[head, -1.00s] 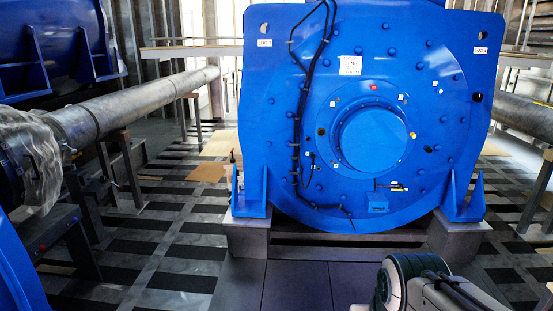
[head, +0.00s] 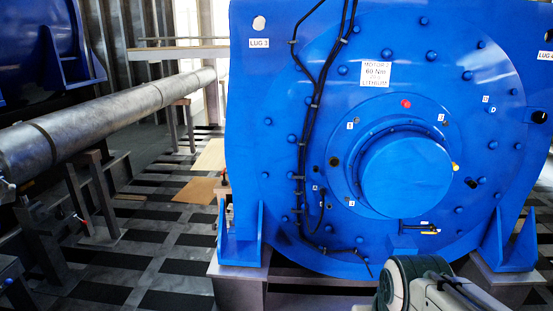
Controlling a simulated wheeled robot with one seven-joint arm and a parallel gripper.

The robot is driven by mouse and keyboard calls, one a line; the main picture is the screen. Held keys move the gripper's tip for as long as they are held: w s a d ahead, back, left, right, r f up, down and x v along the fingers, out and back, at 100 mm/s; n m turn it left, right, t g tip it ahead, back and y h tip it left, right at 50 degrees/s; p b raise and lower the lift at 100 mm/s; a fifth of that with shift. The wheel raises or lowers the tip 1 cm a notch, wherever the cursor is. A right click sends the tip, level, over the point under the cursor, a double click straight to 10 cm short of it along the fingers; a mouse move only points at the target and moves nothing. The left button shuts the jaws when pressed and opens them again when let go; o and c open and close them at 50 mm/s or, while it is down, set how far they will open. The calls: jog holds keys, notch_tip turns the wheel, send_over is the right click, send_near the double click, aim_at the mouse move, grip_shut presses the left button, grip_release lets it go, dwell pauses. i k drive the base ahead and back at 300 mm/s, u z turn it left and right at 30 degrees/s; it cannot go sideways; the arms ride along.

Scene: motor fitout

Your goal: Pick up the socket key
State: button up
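I cannot pick out the socket key for certain. My gripper is not in view. Only a grey and dark part of my arm shows at the bottom right, in front of the motor's base.
The blue motor (head: 285,130) fills the middle and right, with a placard (head: 389,75) reading "MOTOR 2 60 Nm LITHIUM". Black cables (head: 314,110) run down its face. A grey shaft (head: 110,115) on stands lies at left. Chequered floor (head: 130,262) between them looks clear.

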aim_at(225, 181)
jog(key=i, duration=2)
jog(key=u, duration=2.35)
jog(key=i, duration=3.15)
jog(key=z, duration=2.2)
jog(key=i, duration=0.6)
